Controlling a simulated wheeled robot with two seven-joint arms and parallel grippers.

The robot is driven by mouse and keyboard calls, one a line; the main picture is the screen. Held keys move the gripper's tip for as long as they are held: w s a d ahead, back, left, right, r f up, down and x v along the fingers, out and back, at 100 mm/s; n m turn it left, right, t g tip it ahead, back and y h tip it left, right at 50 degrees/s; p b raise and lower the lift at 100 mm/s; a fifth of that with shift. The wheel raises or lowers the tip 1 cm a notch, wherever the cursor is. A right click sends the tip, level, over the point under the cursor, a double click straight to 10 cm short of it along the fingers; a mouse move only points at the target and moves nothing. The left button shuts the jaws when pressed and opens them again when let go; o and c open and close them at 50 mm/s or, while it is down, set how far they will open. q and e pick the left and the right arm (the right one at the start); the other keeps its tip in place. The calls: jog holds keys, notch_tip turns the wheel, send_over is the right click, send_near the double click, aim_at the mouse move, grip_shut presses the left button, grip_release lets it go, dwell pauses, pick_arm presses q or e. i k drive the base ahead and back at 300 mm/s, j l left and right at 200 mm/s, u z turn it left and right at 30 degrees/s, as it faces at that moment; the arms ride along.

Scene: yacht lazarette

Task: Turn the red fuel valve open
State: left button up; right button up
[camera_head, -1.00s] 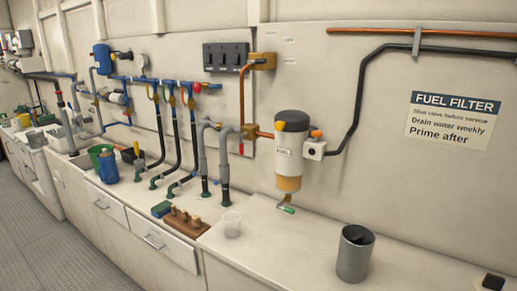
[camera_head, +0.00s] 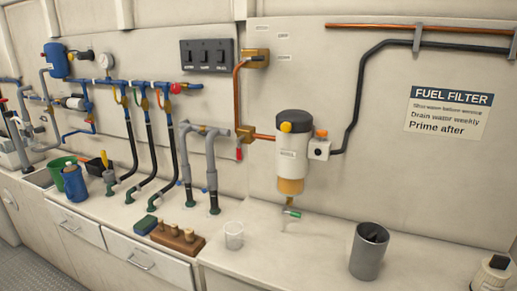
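A short red lever (camera_head: 239,153) hangs straight down below a brass valve body (camera_head: 245,133) on the copper pipe (camera_head: 238,95). The copper pipe runs down from an upper brass fitting (camera_head: 255,58) and on to the white fuel filter (camera_head: 291,155) with a black cap. A round red knob (camera_head: 176,88) also shows at the right end of the blue pipe manifold on the left. I cannot read a label on either red part. Neither of my grippers is in view, and nothing touches the lever.
On the counter (camera_head: 300,245) stand a clear cup (camera_head: 234,235), a wooden block with pegs (camera_head: 178,238), a blue-green sponge (camera_head: 146,225) and a grey canister (camera_head: 369,252). Grey pipes (camera_head: 211,170) rise left of the lever. A green-handled drain (camera_head: 292,213) sits below the filter.

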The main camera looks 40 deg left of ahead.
aim_at(238, 149)
jog(key=k+j+z, duration=0.1)
jog(key=j, duration=0.3)
jog(key=k+j+z, duration=0.1)
jog(key=j, duration=0.35)
jog(key=k+j+z, duration=0.1)
jog(key=k+j, duration=0.15)
jog(key=k+j+z, duration=0.1)
jog(key=j, duration=0.4)
jog(key=k+j+z, duration=0.1)
jog(key=k+j, duration=0.15)
jog(key=j, duration=0.15)
jog(key=k+j+z, duration=0.1)
jog(key=j, duration=0.25)
jog(key=k, duration=0.1)
